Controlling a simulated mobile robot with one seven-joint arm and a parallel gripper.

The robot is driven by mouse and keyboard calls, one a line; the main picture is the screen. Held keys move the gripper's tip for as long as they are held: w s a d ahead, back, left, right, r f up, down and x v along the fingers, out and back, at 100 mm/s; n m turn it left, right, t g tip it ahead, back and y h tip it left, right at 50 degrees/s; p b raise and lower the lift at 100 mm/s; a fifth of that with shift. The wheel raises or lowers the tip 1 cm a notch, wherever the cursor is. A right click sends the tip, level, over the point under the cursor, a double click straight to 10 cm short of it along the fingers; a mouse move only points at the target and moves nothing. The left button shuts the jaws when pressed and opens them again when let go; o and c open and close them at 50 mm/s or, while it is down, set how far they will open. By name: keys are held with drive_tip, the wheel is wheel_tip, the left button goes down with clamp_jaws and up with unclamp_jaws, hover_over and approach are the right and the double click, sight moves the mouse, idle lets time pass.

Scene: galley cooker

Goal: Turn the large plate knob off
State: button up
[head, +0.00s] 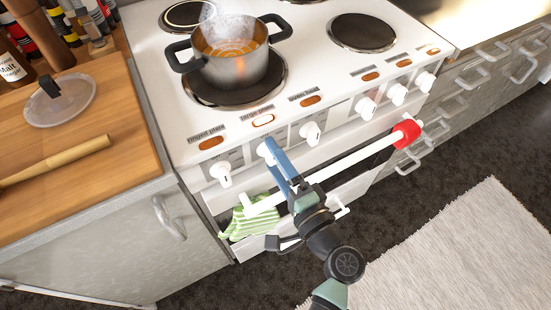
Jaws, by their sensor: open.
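The large plate knob (262,151) is white and sits on the front panel below the "large plate" label. My gripper (271,148) has its blue fingertips at this knob and partly covers it. The jaws are open; I cannot tell whether they touch the knob or how it is turned. The lamp (263,121) beside the label looks bright white with an orange rim, while the other lamps are orange-brown. A steel pot (236,70) with orange liquid stands steaming on the front left plate.
Other white knobs flank it, the closest at left (221,174) and right (310,132). A white rail (350,160) with a red end (407,133) runs in front, behind my arm. A green striped towel (250,220) hangs below. A wooden board (90,150) lies left.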

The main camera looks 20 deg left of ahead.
drive_tip(key=v, duration=1.3)
drive_tip(key=w+r+n+t+h, duration=0.1)
drive_tip(key=w+r+n+h, duration=0.3)
drive_tip(key=w+r, duration=0.5)
drive_tip(key=w+d+r+n+t+h, duration=0.1)
drive_tip(key=w+r+t+h, duration=0.15)
drive_tip(key=r, duration=0.55)
drive_tip(key=w+r+n+t+h, duration=0.1)
drive_tip(key=w+r+t, duration=0.25)
drive_tip(key=r, duration=0.55)
drive_tip(key=s+d+r+n+t+h, duration=0.1)
drive_tip(key=s+r+t+h, duration=0.35)
drive_tip(key=r, duration=0.95)
drive_tip(key=s+d+r+t+h, duration=0.15)
drive_tip(key=s+r+t, duration=0.5)
drive_tip(key=r, duration=0.75)
wheel_tip(320, 180, up, 17)
drive_tip(key=g+p, duration=0.1)
drive_tip(key=p, duration=1.6)
drive_tip(key=shift+s+g+h, duration=0.3)
drive_tip(key=shift+s+h, duration=0.05)
drive_tip(key=shift+s, duration=0.05)
